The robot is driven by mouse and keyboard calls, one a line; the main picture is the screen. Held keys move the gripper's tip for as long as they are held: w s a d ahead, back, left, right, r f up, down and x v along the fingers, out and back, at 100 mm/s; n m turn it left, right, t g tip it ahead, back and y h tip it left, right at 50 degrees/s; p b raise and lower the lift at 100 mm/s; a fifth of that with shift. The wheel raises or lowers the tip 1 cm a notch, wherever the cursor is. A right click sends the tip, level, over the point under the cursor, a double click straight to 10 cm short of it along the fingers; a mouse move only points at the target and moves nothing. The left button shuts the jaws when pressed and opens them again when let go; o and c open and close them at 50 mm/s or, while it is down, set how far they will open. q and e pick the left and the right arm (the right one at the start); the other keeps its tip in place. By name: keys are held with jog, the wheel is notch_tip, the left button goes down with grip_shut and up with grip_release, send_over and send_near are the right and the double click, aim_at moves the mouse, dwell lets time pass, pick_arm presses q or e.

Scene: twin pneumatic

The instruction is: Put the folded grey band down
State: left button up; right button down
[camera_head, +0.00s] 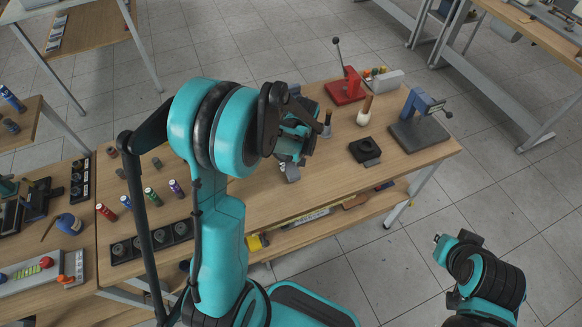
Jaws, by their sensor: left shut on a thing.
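My left gripper (290,158) reaches over the middle of the wooden workbench (270,200), pointing down and away from me. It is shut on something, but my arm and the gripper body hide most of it. A small pale grey piece shows at its tips; I cannot tell whether this is the folded grey band or part of the gripper. My right arm's end (445,248) is over the floor at the lower right, off the bench. Its fingers are not clear.
A red press (345,88), a blue press (415,118), a wooden-handled tool (365,110) and a black block (362,150) stand right of my left gripper. Coloured cylinders (152,196) and a black tray (150,243) are at left. Bare benchtop lies nearer the front edge.

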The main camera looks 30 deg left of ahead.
pick_arm(q)
notch_tip(320, 180, down, 2)
jog(key=shift+w+f, duration=0.1)
jog(key=shift+f, duration=0.05)
jog(key=o, duration=1.3)
jog(key=shift+b, duration=0.3)
